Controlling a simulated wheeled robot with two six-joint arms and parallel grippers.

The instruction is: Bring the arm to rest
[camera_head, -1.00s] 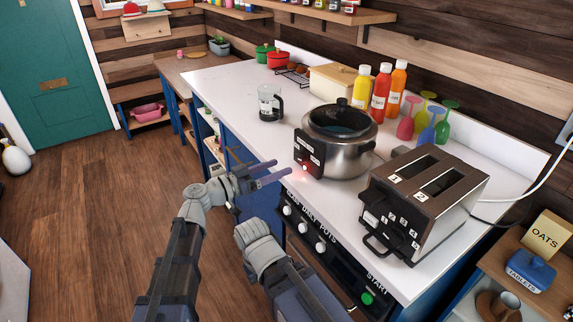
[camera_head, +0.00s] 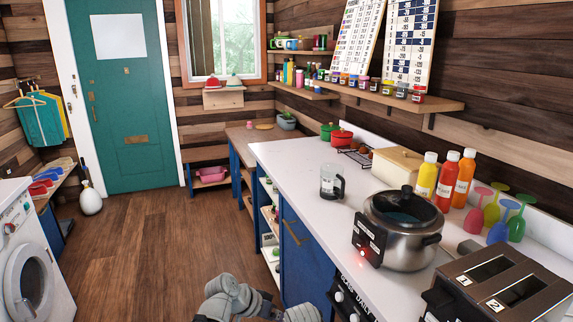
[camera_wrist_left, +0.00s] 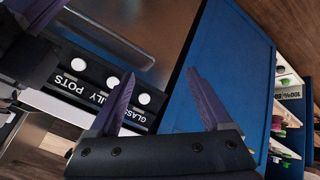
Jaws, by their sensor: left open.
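My left gripper (camera_wrist_left: 160,78) shows in the left wrist view. Its two purple fingers are spread apart with nothing between them. Behind them are the blue cabinet front (camera_wrist_left: 225,60) and the dark knob panel (camera_wrist_left: 90,85). In the head view only grey parts of my arms show at the bottom edge, and both grippers are out of frame there. A dark, purplish shape at the upper left of the wrist view may be part of my right gripper; its jaws cannot be made out.
The white counter (camera_head: 300,165) holds a glass jug (camera_head: 331,182), a steel pot cooker (camera_head: 405,230) with a red light, bottles (camera_head: 446,180), goblets and a toaster (camera_head: 500,285). A washing machine (camera_head: 30,260) stands left. The wooden floor (camera_head: 140,245) between is clear.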

